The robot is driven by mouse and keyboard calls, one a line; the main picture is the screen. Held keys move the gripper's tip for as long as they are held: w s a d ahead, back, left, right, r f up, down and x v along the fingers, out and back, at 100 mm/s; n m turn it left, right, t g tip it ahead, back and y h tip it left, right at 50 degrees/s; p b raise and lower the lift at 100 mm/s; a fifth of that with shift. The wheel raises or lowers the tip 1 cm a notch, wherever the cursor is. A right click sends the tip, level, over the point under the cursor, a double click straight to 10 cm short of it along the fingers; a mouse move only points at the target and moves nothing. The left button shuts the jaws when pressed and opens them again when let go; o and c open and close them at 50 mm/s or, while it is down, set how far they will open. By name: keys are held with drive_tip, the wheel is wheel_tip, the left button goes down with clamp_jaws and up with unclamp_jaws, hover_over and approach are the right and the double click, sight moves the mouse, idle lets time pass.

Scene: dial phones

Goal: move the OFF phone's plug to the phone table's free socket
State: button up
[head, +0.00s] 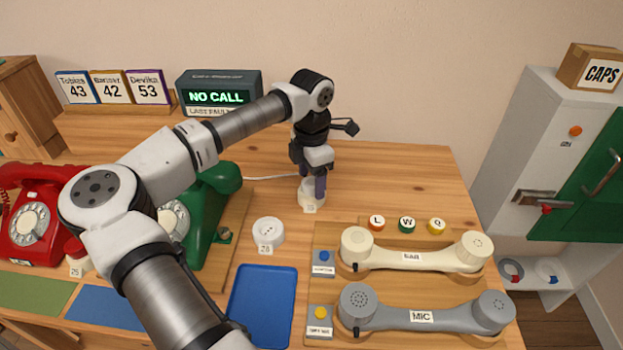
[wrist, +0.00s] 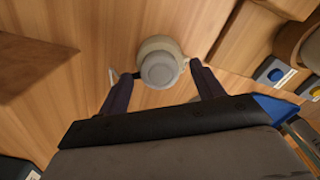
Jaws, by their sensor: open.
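My gripper (head: 313,188) points down over a white round socket (head: 309,206) behind the socket labelled 28. In the wrist view my gripper (wrist: 160,75) is open, with one finger on each side of a pale grey round plug (wrist: 158,72). The plug sits on a cream round socket (wrist: 161,46). I cannot tell whether the fingers touch it. A white cord (head: 268,178) runs from behind the green phone (head: 213,205) toward this socket. The socket labelled 28 (head: 268,232) shows dark holes and no plug. No OFF label is readable.
A red phone (head: 33,215) stands at the left, near a socket labelled 25 (head: 78,266). A blue tray (head: 262,300) lies in front. Cream (head: 415,252) and grey (head: 425,312) handsets lie at the right. Bare table (head: 400,180) lies behind them.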

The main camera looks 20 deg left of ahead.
wheel_tip(320, 180, up, 13)
drive_tip(key=b, duration=0.1)
drive_tip(key=shift+s+f, duration=0.1)
idle(0.6)
